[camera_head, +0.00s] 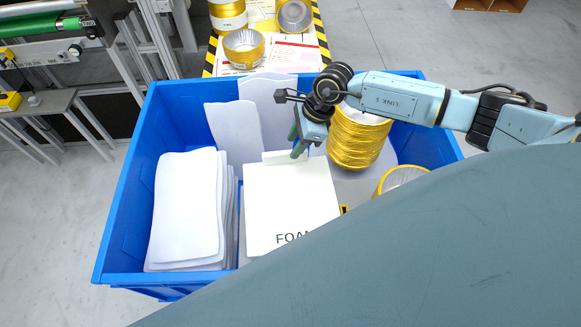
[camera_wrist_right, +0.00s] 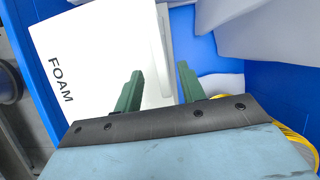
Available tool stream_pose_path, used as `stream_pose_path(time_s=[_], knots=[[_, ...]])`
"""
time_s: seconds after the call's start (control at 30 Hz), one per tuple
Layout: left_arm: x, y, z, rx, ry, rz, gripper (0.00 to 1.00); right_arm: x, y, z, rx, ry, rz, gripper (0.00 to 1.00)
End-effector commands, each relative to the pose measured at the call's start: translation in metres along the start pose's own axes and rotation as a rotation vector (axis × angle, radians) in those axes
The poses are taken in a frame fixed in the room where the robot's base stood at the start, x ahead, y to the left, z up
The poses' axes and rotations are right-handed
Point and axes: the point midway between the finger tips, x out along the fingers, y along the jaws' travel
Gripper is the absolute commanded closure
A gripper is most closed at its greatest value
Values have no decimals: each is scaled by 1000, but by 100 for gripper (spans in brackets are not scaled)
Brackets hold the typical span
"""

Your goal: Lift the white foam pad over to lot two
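The white foam pad (camera_head: 290,205), marked FOAM, lies in the middle of a blue crate (camera_head: 122,215), with a raised white strip along its far edge. It also shows in the right wrist view (camera_wrist_right: 105,50). My right gripper (camera_head: 299,148) is over the pad's far right corner. In the wrist view its two green fingers (camera_wrist_right: 160,88) stand apart with the pad's edge between them. I cannot tell whether they touch it. My left gripper is not in view. I cannot tell which place is lot two.
A stack of white sheets (camera_head: 185,210) lies at the crate's left. Upright white sheets (camera_head: 235,130) stand behind the pad.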

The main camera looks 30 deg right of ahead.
Motion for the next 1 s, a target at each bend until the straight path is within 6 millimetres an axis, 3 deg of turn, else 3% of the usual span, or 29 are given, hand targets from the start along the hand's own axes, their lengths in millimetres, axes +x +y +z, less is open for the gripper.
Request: stream_pose_path(time_s=[0.2, 0.4, 1.0], knots=[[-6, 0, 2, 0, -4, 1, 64, 29, 1, 10, 0, -2, 4, 60], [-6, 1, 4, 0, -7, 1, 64, 50, 0, 9, 1, 0, 2, 60], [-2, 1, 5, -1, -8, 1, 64, 54, 0, 8, 0, 0, 1, 60]])
